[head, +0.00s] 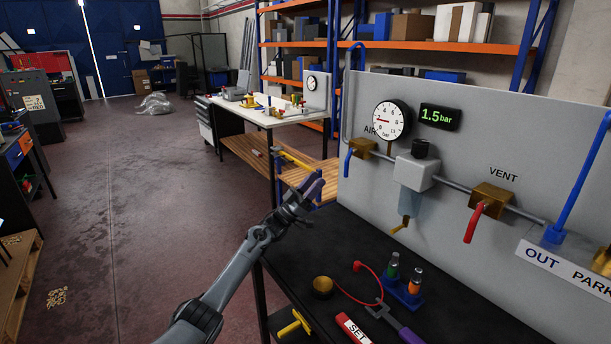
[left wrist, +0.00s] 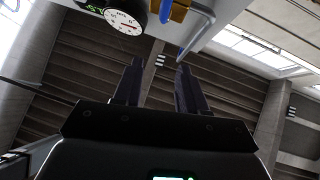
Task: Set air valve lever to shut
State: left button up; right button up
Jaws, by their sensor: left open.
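The air valve (head: 361,148) is a brass body on the grey panel, under the AIR label. Its blue lever (head: 348,161) hangs down, tilted slightly left. The lever (left wrist: 196,36) and part of the brass body (left wrist: 181,10) also show at the top of the left wrist view. My left gripper (head: 312,188) is below and to the left of the lever, apart from it. In the left wrist view its two dark fingers (left wrist: 158,78) are spread with nothing between them. My right gripper is not in view.
A round gauge (head: 391,120) and a 1.5 bar display (head: 440,117) are above the pipe. A red-levered vent valve (head: 490,200) is to the right. Open floor lies left.

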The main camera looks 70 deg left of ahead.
pick_arm(q)
jog(key=s+p, duration=0.1)
jog(key=s, duration=0.1)
jog(key=shift+s, duration=0.4)
dwell(0.3)
